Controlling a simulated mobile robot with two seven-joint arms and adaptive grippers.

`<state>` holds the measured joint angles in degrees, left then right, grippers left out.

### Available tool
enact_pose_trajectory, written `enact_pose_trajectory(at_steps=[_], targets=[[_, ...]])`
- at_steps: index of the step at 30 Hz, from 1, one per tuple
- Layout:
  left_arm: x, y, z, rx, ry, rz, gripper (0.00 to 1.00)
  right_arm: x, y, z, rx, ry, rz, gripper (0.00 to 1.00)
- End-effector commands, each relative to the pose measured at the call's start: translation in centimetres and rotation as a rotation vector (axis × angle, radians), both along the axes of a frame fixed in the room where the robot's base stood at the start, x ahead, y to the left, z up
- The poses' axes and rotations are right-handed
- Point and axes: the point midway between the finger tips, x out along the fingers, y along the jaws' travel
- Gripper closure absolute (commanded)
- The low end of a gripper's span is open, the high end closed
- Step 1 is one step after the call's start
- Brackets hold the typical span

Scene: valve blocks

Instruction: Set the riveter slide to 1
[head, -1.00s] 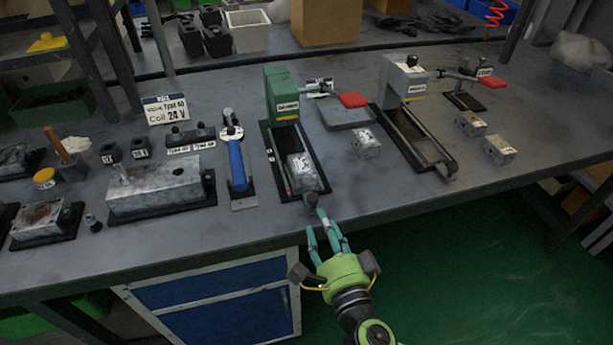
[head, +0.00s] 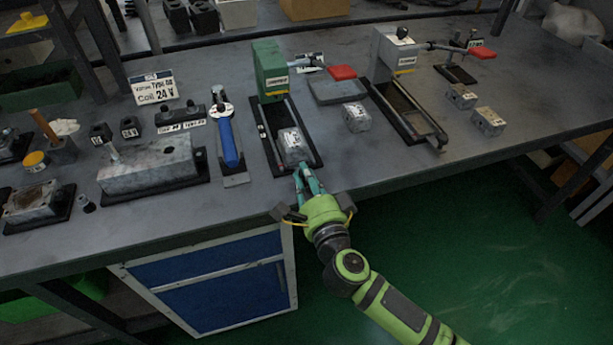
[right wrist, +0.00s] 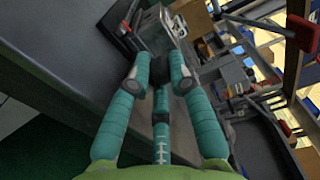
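A green machine (head: 269,68) stands on the bench with a label too small to read; I take it to be the riveter. Its black slide track (head: 268,137) runs toward the front edge. A grey metal block (head: 293,146) sits on the slide near its front end. My right gripper (head: 306,174) is at the slide's front end. In the right wrist view its teal fingers (right wrist: 156,74) converge on both sides of a small dark knob (right wrist: 160,68) and appear closed on it. Slide position marks are not readable. My left gripper is not in view.
A blue-handled tool (head: 229,143) and a long metal block (head: 148,167) lie left of the track. A grey machine (head: 397,50) with its own track, a red-ended lever (head: 342,72) and loose metal blocks (head: 357,117) are to the right. Open floor lies in front.

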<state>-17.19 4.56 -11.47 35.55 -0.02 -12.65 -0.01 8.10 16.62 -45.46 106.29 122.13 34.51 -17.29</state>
Motion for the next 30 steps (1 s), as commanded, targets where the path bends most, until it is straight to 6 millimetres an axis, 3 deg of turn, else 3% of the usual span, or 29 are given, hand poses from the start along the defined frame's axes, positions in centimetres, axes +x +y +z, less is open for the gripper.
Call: enact_pose_trajectory(at_steps=[7,16,26,27,28,30], targets=[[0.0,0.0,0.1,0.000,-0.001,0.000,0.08,0.2,0.1,0.2,0.000,-0.004,0.000,1.00],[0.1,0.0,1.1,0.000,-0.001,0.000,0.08,3.7,1.0,0.4,-0.001,-0.004,0.000,1.00],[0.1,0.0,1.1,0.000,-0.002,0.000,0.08,4.0,1.1,0.2,0.001,-0.004,0.002,1.00],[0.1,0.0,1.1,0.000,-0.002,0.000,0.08,4.0,1.1,0.2,0.001,-0.004,0.002,0.72],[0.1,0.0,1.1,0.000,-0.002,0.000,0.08,4.0,1.1,0.2,0.001,-0.004,0.002,0.60],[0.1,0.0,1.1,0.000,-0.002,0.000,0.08,4.0,1.1,0.2,0.001,-0.003,0.002,0.58]])
